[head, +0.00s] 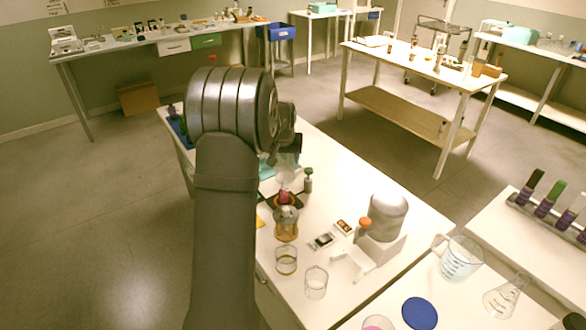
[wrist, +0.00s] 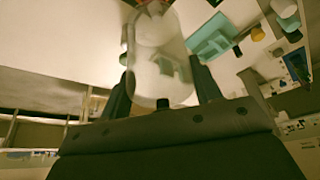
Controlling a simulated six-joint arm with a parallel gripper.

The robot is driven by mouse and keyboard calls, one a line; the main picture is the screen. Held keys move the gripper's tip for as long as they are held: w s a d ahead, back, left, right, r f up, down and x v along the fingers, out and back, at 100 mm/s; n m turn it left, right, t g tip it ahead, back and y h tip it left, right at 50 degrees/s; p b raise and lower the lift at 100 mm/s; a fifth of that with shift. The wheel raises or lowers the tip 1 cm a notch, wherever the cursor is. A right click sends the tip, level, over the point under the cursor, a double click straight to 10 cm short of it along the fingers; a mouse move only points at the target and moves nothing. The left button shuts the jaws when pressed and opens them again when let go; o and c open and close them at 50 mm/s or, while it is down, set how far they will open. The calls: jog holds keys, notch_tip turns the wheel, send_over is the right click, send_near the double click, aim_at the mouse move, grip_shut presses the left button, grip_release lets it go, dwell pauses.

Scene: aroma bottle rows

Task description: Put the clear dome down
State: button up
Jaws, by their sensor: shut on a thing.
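The clear dome (wrist: 158,62) stands between the two fingers of my gripper (wrist: 164,88) in the wrist view, see-through and rounded at its near end. My gripper is shut on it. In the head view the dome (head: 287,166) is a faint pale shape beneath my gripper (head: 277,157), above a small dark and reddish item (head: 286,197) on the white table. The blur and the clear wall make it hard to tell whether the dome touches anything below.
An amber-bottomed glass vessel (head: 286,226), two glass beakers (head: 286,261) (head: 316,283) and a green-capped bottle (head: 308,181) stand close by. A grey rounded device (head: 388,217) is to the right. Small cards (head: 322,241) lie between, with some bare tabletop around.

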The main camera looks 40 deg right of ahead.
jog(key=s+d+f+m+g+h, duration=0.1)
jog(key=s+d+f+m+g, duration=0.15)
jog(key=s+d+m, duration=0.55)
jog(key=shift+s+d+f+n+t, duration=0.1)
jog(key=shift+s+d+f+n, duration=0.35)
jog(key=shift+f, duration=1.25)
jog(key=shift+s+d+f+n+t, duration=0.25)
jog(key=shift+s+f, duration=0.4)
jog(key=shift+f, duration=1.1)
jog(key=shift+s+d+f+n, duration=0.1)
jog(key=shift+s+f+n, duration=0.4)
jog(key=shift+f, duration=1.2)
jog(key=shift+s+f, duration=0.1)
jog(key=shift+f, duration=0.05)
jog(key=o, duration=1.1)
jog(key=v, duration=1.2)
jog(key=shift+a, duration=0.25)
